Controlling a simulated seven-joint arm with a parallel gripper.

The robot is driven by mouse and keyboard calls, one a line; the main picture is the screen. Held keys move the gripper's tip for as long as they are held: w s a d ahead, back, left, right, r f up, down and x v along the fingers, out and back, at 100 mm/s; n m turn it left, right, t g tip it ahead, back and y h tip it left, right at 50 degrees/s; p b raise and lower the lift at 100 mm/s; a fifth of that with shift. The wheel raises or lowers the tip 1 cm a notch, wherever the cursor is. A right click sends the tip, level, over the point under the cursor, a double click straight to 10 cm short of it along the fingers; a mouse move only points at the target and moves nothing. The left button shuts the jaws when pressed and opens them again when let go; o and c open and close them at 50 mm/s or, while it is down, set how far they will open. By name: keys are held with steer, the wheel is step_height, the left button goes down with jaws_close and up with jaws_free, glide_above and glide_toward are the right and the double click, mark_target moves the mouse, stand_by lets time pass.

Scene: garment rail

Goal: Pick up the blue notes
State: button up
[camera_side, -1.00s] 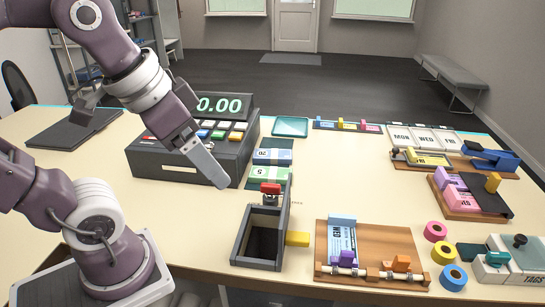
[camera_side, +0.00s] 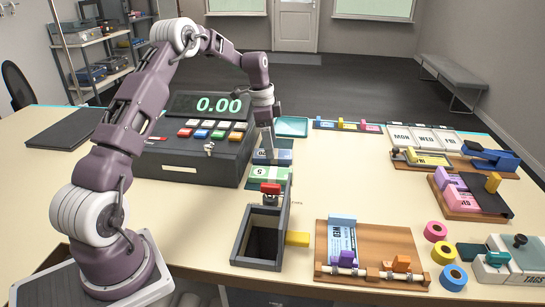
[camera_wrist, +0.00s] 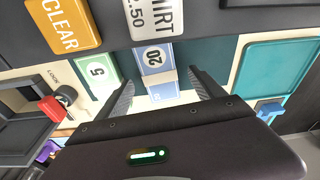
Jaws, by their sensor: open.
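The blue notes (camera_side: 284,158) lie in a bundle marked 20 on the table, right of the cash register, partly covered by my gripper in the side view. My gripper (camera_side: 268,150) is just above them, pointing down. In the wrist view the blue notes (camera_wrist: 154,60) show between the two spread fingers of my gripper (camera_wrist: 161,80), with nothing held. The picture does not clearly show whether a finger touches the bundle.
Green notes (camera_side: 268,175) marked 5 lie just in front of the blue ones. The cash register (camera_side: 190,160) stands close on the left. A dark open box (camera_side: 240,240) with a red-topped part is nearer. A teal tray (camera_side: 291,127) lies behind.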

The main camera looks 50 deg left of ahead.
step_height(320, 180, down, 3)
steer(key=shift+w+d+r, duration=0.1)
steer(key=shift+d+r, duration=0.05)
steer(key=c, duration=1.5)
steer(key=shift+o, duration=0.2)
step_height(320, 180, up, 23)
